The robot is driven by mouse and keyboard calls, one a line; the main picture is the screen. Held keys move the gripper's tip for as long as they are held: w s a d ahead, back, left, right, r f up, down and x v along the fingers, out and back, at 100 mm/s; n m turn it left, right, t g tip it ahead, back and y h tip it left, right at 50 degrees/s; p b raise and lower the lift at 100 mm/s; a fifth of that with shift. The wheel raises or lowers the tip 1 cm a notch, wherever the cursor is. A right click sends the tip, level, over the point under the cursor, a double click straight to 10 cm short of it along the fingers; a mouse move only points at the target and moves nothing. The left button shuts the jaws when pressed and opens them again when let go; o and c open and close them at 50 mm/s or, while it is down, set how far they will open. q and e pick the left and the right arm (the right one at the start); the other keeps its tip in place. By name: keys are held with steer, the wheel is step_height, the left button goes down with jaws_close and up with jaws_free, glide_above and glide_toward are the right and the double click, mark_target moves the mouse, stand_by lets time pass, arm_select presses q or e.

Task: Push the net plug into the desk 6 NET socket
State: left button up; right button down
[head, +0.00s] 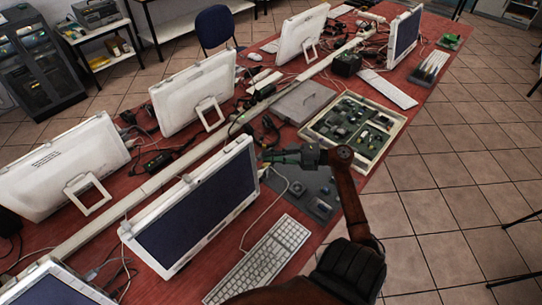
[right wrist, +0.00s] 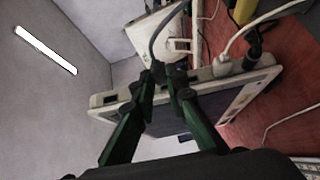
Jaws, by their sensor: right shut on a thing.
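My right gripper (head: 268,157) reaches in from the right, beside the right edge of the near monitor (head: 205,205). In the right wrist view its green fingers (right wrist: 167,82) are closed on a small dark plug (right wrist: 158,70), which I take to be the net plug. A grey cable (right wrist: 160,35) runs up and away from it. The plug's front end is hidden by the fingers. A pale edge with a white plug (right wrist: 222,66) and a black plug (right wrist: 253,52) lies to the right of the fingertips. I cannot make out the NET socket or its label. My left gripper is not in view.
A white keyboard (head: 262,256) lies in front of the near monitor. A parts tray (head: 399,118) and a closed grey laptop-like case (head: 303,101) lie beyond the gripper. A white cable (head: 262,212) loops on the red desk. A long pale trunking (head: 155,181) runs behind the monitor.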

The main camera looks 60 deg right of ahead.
steer(key=shift+w+a+p, duration=0.1)
steer(key=shift+a+p, duration=0.5)
steer(key=shift+a, duration=0.45)
steer(key=c, duration=1.9)
jaws_free()
steer(key=shift+o, duration=0.3)
